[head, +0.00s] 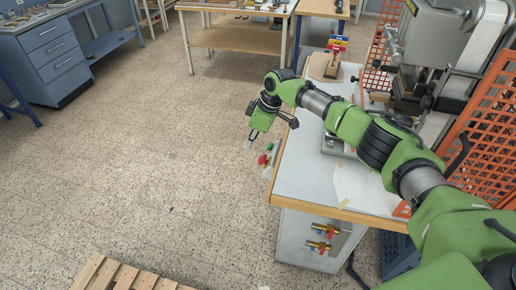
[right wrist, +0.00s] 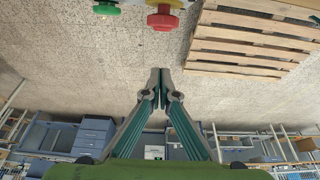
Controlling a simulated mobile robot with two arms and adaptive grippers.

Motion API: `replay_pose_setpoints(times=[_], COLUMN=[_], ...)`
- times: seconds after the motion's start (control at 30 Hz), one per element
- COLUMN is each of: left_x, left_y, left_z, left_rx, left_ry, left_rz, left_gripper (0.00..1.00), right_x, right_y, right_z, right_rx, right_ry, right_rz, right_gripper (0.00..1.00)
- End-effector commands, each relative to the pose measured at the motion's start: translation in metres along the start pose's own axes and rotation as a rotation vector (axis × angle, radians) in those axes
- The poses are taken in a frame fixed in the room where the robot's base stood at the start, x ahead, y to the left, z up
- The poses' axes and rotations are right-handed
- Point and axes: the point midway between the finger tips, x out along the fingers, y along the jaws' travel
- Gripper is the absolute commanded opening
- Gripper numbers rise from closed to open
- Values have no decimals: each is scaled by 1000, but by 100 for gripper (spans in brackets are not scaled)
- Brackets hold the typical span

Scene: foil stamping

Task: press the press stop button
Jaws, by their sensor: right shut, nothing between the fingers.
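The red mushroom-shaped button (head: 262,160) sits on the left front edge of the white-topped bench, beside a green button (head: 269,147). In the right wrist view the red button (right wrist: 163,20) is at the top centre, with the green button (right wrist: 106,8) to its left, partly cut off. My right gripper (head: 248,143) hangs off the bench's left edge, close to the buttons. Its fingers are shut and empty; the fingertips (right wrist: 160,72) meet below the red button in the right wrist view, with a gap in the picture between them. My left gripper is out of view.
A wooden pallet (head: 120,277) lies on the floor. The floor left of the bench is open.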

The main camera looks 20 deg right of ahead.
Motion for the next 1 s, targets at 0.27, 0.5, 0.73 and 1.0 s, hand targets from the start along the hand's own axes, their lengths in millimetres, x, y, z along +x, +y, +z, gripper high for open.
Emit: replay_pose_setpoints(times=[0.27, 0.5, 0.73, 1.0], left_x=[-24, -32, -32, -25], left_y=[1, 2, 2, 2], left_z=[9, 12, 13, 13], left_rx=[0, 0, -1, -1], left_ry=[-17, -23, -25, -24], left_rz=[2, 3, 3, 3], left_gripper=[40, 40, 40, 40], right_x=[18, 22, 24, 29], right_y=[1, 0, 0, 0], right_z=[22, 38, 40, 41], right_rx=[1, -1, -1, 0], right_ry=[-2, 0, 1, 2], right_rz=[2, 1, 1, 0], right_gripper=[0, 0, 0, 0])
